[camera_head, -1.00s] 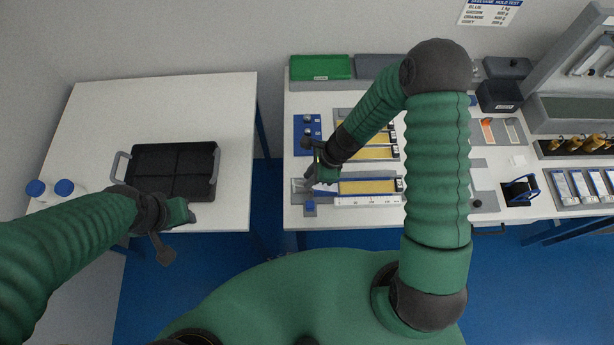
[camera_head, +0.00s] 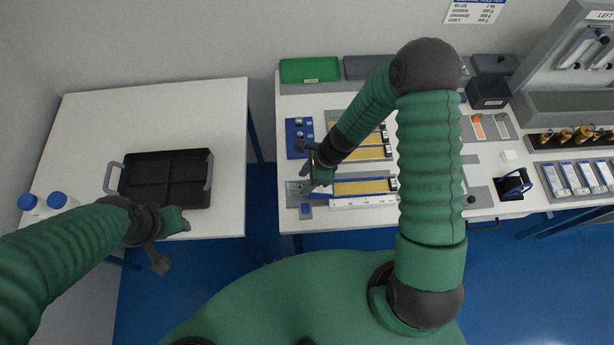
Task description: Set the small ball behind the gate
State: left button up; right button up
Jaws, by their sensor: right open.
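My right gripper (camera_head: 309,170) is open over the left end of the nearest track (camera_head: 362,187), a blue-edged channel with a tan bed. No ball shows between its fingers at this size. Small balls sit on the blue holder (camera_head: 298,136) just beyond the gripper; which one is the small ball I cannot tell. The gate cannot be made out; the gripper and forearm cover part of the track's left end. My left gripper (camera_head: 172,238) hangs at the near edge of the left table, in front of the black tray, its finger state unclear.
The black tray (camera_head: 207,184) with grey handles lies on the left table (camera_head: 90,120), near two blue-capped bottles (camera_head: 42,203). A gap separates the tables. More tracks lie beyond the nearest one. A green bin (camera_head: 310,71) and a dark box (camera_head: 488,92) stand farther back.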

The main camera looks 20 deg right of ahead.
jog(key=shift+r, duration=0.35)
jog(key=v, duration=1.6)
jog(key=s+a+n+t+h+b, duration=0.1)
jog(key=s+n+h+b, duration=0.2)
jog(key=n, duration=1.8)
jog(key=s+h, duration=0.1)
jog(key=s, duration=0.3)
jog(key=shift+s+f, duration=0.2)
jog(key=shift+f, duration=0.1)
jog(key=shift+s+a, duration=0.1)
jog(key=shift+a, duration=0.05)
jog(key=shift+a, duration=0.1)
